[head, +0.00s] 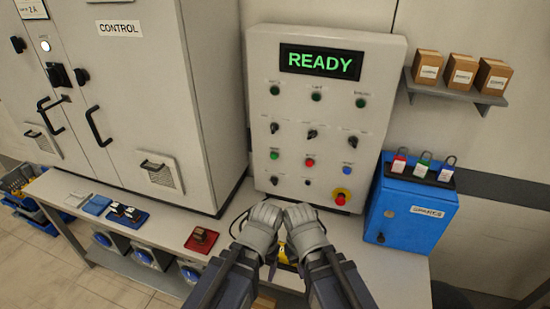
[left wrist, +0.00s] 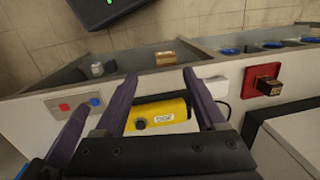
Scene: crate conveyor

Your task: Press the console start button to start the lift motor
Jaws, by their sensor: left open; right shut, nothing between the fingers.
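The console (head: 326,110) is a pale wall panel whose screen (head: 320,62) reads READY in green. Its lower row has a green button (head: 274,155), a red button (head: 310,162) and a blue button (head: 348,169); their labels are too small to read. My left gripper (head: 265,213) and right gripper (head: 302,212) are side by side below the panel, apart from the buttons. The left gripper's open fingers show in the left wrist view (left wrist: 160,82), with a yellow labelled box (left wrist: 158,115) visible between them, not gripped. The right gripper is shut and empty.
A red emergency knob (head: 341,198) sits at the panel's lower right. A blue cabinet (head: 412,212) with padlocks on top stands at right. The grey control cabinet (head: 140,75) stands at left. A red tray (head: 202,239) lies on the bench. Small boxes sit on a shelf (head: 460,90).

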